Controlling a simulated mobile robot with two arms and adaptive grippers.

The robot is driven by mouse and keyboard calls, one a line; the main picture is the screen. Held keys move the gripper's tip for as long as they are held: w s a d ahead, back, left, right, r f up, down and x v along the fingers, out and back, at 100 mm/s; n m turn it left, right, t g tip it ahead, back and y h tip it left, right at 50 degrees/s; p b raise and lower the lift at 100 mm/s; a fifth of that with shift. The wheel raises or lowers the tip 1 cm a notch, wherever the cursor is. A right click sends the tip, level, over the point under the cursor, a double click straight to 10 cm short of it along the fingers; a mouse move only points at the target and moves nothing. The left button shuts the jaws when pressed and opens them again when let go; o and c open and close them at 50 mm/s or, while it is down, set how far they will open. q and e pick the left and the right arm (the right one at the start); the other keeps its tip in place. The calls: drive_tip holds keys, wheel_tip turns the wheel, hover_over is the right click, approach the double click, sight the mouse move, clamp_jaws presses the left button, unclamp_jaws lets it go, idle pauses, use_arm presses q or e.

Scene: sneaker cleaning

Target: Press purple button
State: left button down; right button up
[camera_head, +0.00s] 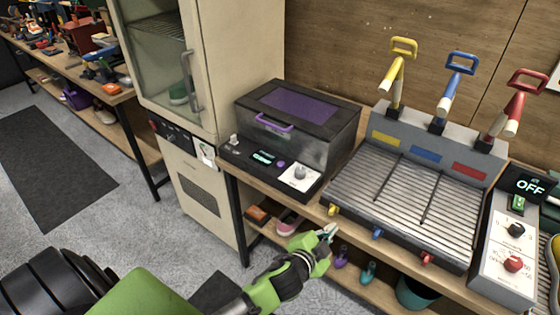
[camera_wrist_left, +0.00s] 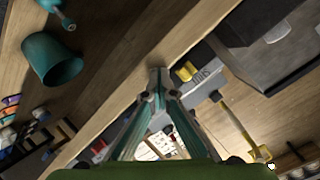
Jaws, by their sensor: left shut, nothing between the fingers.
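The purple button (camera_head: 281,164) is a small round button on the dark front panel (camera_head: 262,174) of a grey box with a purple-topped lid (camera_head: 300,102). It sits between a lit green display (camera_head: 264,157) and a white dial plate (camera_head: 300,177). My left gripper (camera_head: 331,229) is shut and empty, below and to the right of the button, near the bench's front edge and apart from the button. The left wrist view shows its fingertips (camera_wrist_left: 157,76) together; I cannot make out the button there. My right gripper is not in view.
A ribbed metal station (camera_head: 405,203) with yellow, blue and red handles stands right of the box. A control unit reading OFF (camera_head: 530,186) is at far right. A tall cabinet (camera_head: 240,50) stands at left. A shelf below holds shoes and a teal bucket (camera_head: 415,293).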

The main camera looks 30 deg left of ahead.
use_arm(q)
drive_tip(key=w+d+r, duration=0.1)
drive_tip(key=r, duration=0.1)
drive_tip(key=w+r+m+t+h, duration=0.1)
drive_tip(key=r, duration=0.2)
drive_tip(key=w+d+r+m+t, duration=0.1)
drive_tip(key=r, duration=0.2)
drive_tip(key=shift+w+d+r+h, duration=0.1)
drive_tip(key=shift+d+h, duration=0.25)
drive_tip(key=shift+h, duration=0.05)
drive_tip(key=w+d+r+m+g+h+p, duration=0.2)
drive_tip(key=w+d+r+m+h+p, duration=0.15)
drive_tip(key=d+r+m+h, duration=1)
drive_tip(key=s+d+r+m+g+p, duration=0.1)
drive_tip(key=s+d+r+m+g, duration=0.2)
drive_tip(key=d+m+g, duration=0.6)
drive_tip(key=a+f+m+g+y+p, duration=0.1)
drive_tip(key=a+f+m+y, duration=0.5)
drive_tip(key=a+m+y, duration=0.1)
drive_tip(key=a+m, duration=0.1)
drive_tip(key=a, duration=0.1)
drive_tip(key=shift+w+a+g+p, duration=0.3)
drive_tip(key=shift+w+g+p, duration=0.05)
drive_tip(key=shift+g+p, duration=0.05)
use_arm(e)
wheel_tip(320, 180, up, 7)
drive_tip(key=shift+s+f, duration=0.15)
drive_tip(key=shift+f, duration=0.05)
